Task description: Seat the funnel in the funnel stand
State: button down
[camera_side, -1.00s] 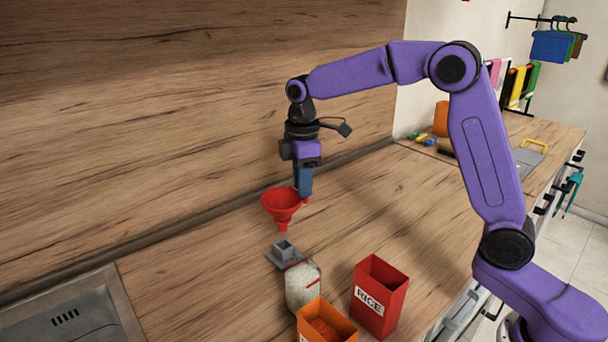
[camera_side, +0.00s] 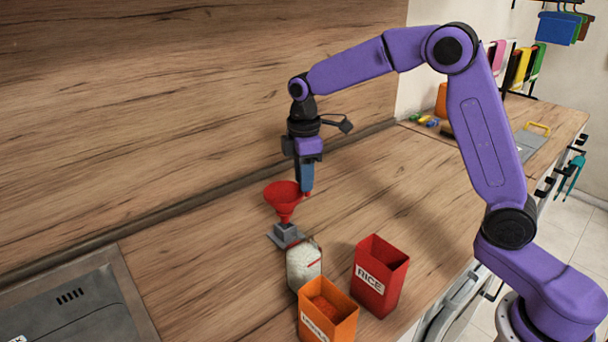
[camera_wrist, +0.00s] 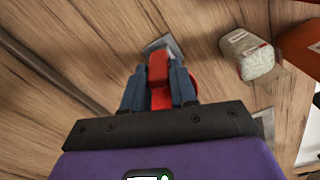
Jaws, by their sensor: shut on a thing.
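The red funnel (camera_side: 284,197) is upright over the grey funnel stand (camera_side: 286,236) in the side view. The funnel's spout meets the top of the stand's block; how deep it sits inside cannot be told. My gripper (camera_side: 306,190) is at the funnel's right side, pointing down and shut on its red handle. In the wrist view the blue fingers of my gripper (camera_wrist: 159,92) close around the red handle of the funnel (camera_wrist: 158,66). A grey corner of the stand (camera_wrist: 160,43) shows beyond the handle; the rest is hidden.
A rice-filled clear bag (camera_side: 303,264) stands just in front of the stand. An orange box (camera_side: 328,312) and a red RICE box (camera_side: 379,278) stand nearer the front.

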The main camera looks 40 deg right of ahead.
aim_at(304, 195)
jog(key=shift+f, duration=1.8)
dwell(1.3)
jog(key=c, duration=0.8)
grip_release()
notch_tip(304, 195, up, 17)
jog(key=shift+r, duration=0.2)
